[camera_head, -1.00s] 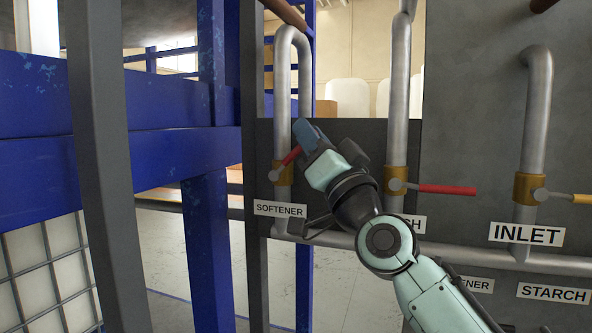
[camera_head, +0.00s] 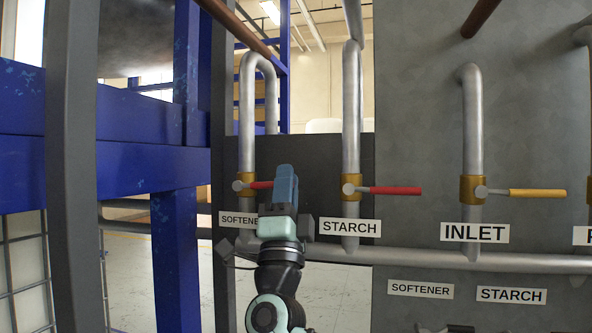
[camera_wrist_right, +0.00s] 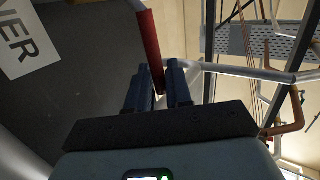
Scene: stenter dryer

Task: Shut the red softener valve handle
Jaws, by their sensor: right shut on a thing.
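The red softener valve handle (camera_head: 261,185) sticks out to the right, about level, from the brass valve (camera_head: 246,186) on the left pipe, above the partly covered SOFTENER label (camera_head: 238,220). My right gripper (camera_head: 286,172) is at the handle's outer end and hides that end in the head view. In the right wrist view the red handle (camera_wrist_right: 151,45) runs between the two blue fingers of my right gripper (camera_wrist_right: 162,85), which is shut on it. My left gripper is not in view.
A similar red handle (camera_head: 395,190) above the STARCH label (camera_head: 349,228) lies close to the right of my gripper. A yellow handle (camera_head: 537,193) is above INLET (camera_head: 474,233). A horizontal pipe (camera_head: 420,260) runs below. A blue frame (camera_head: 175,240) stands on the left.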

